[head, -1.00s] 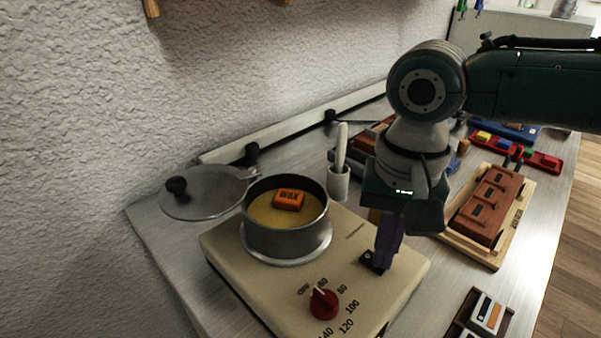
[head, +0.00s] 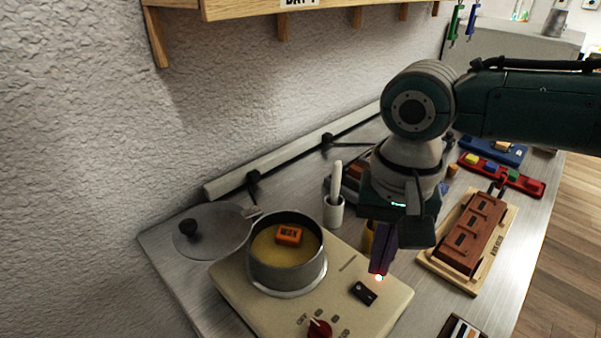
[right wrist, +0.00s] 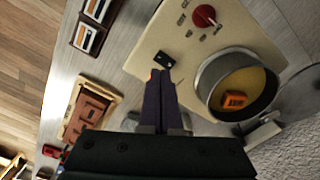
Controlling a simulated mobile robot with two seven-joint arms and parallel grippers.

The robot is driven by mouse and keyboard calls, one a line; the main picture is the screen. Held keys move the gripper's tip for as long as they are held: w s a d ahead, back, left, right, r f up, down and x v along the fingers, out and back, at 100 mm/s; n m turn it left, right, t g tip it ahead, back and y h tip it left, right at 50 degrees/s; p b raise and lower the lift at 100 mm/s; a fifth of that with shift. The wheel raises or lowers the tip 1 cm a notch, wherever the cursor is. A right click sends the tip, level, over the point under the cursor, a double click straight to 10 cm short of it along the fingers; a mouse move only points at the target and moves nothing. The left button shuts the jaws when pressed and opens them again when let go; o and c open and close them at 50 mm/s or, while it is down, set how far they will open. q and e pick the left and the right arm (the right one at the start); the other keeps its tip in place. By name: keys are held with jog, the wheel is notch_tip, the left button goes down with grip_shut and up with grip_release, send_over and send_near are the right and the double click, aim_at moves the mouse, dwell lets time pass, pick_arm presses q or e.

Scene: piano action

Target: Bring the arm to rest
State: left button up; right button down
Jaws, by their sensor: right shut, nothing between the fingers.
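My right gripper (head: 380,270) is shut and empty, pointing down above the front right of the cream hotplate (head: 228,290). Its purple fingers also show closed together in the right wrist view (right wrist: 158,75). A black switch (head: 364,293) on the hotplate lies just below and left of the fingertips, apart from them; it also shows in the right wrist view (right wrist: 164,60). A small red-orange light glows by the fingertips. A pot (head: 287,268) with yellow content and an orange wax block (head: 288,235) stands on the hotplate. My left gripper is not in view.
A red knob (head: 319,328) is at the hotplate's front. A round lid (head: 213,233) lies left of the pot, and a white cup (head: 334,212) stands behind it. A wooden tray with brown mould (head: 470,235) is to the right. A shelf (head: 230,8) hangs above.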

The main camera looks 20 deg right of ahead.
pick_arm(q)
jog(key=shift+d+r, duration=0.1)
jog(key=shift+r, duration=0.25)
pick_arm(e)
jog(key=shift+r, duration=0.25)
